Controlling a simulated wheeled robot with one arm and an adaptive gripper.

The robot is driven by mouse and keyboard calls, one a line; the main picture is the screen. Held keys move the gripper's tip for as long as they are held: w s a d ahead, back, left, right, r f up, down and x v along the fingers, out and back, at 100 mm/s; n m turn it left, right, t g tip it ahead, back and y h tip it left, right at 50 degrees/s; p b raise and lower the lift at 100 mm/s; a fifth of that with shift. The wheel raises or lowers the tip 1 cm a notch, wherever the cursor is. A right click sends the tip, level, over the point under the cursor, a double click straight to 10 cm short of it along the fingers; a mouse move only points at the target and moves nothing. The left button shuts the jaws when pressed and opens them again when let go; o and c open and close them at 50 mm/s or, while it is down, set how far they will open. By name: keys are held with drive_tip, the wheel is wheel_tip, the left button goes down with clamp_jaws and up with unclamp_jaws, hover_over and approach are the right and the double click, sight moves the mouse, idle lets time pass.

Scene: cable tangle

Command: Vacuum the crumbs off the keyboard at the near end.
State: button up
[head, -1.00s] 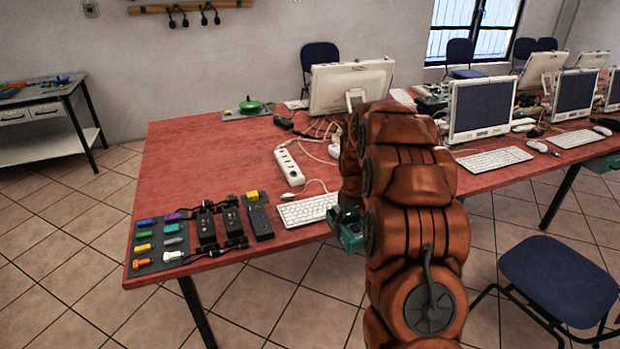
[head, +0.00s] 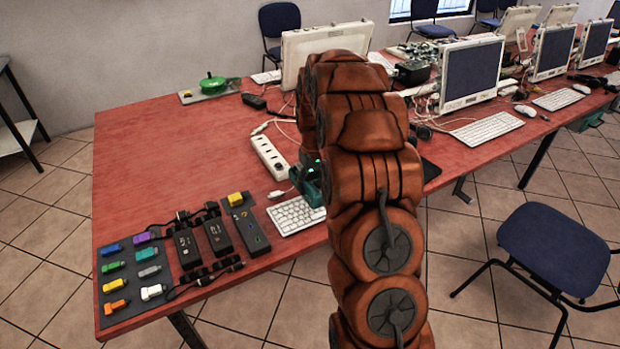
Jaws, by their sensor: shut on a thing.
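The white keyboard (head: 292,218) lies near the table's front edge, below the power strip, its right end partly hidden by my arm. No crumbs can be made out on it at this size. My gripper (head: 314,172) is at the end of the orange arm, behind and above the keyboard's right end. It is shut on a teal-green thing (head: 308,186) with small green lights. The arm hides much of both, and I cannot make out the fingertips or whether the teal thing touches the keyboard.
A white power strip (head: 269,156) with cables lies behind the keyboard. A dark mat (head: 112,318) with coloured plugs and black adapters (head: 186,249) are on the left. A monitor (head: 300,50) stands behind my arm. A blue chair (head: 553,245) is at right. The table's left-middle is clear.

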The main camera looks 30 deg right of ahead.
drive_tip(key=shift+f, duration=2.8)
drive_tip(key=shift+d, duration=0.1)
drive_tip(key=shift+s+d+b, duration=0.25)
drive_tip(key=shift+d+b, duration=0.05)
drive_tip(key=shift+d, duration=0.9)
drive_tip(key=shift+d, duration=0.25)
drive_tip(key=shift+s+d, duration=0.15)
drive_tip(key=shift+d, duration=1)
drive_tip(key=shift+d, duration=0.2)
drive_tip(key=shift+d+b, duration=0.3)
drive_tip(key=shift+d, duration=0.9)
drive_tip(key=shift+s+d, duration=0.1)
